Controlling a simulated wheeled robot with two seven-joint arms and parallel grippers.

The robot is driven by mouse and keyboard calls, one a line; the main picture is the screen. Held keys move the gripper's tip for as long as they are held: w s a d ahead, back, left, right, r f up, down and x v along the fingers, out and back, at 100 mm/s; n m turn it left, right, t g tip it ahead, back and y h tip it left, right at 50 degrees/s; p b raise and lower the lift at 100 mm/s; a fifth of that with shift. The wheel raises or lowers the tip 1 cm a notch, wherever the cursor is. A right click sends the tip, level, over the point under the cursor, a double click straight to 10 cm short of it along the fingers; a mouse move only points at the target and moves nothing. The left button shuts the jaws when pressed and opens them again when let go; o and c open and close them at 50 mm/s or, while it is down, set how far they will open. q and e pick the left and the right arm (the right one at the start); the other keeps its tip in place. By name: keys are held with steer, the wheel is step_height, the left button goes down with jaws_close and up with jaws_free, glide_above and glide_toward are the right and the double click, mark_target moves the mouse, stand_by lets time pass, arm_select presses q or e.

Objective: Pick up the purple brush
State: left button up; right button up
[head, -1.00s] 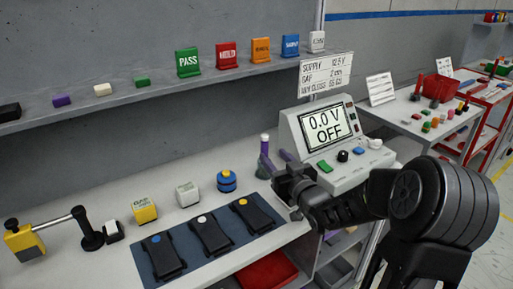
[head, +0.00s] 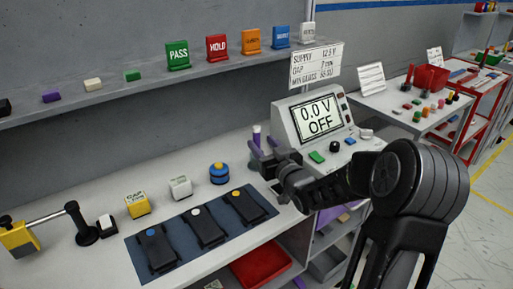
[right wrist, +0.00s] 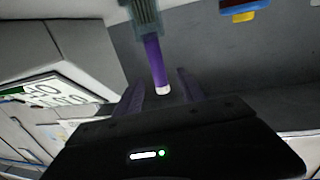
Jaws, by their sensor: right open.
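My left gripper is not in view.
The meter unit (head: 318,125) reading 0.0 V OFF stands close to the right of the gripper. A blue-and-yellow round part (head: 219,174) and a dark mat (head: 180,228) with black modules lie to the left. A shelf (head: 215,72) with coloured tags runs behind.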

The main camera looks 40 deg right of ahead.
mark_target(258, 138)
steer(key=w, duration=0.2)
steer(key=w+d+p, duration=0.1)
steer(key=w, duration=0.1)
steer(key=shift+w, duration=0.4)
jaws_close()
stand_by(0.5)
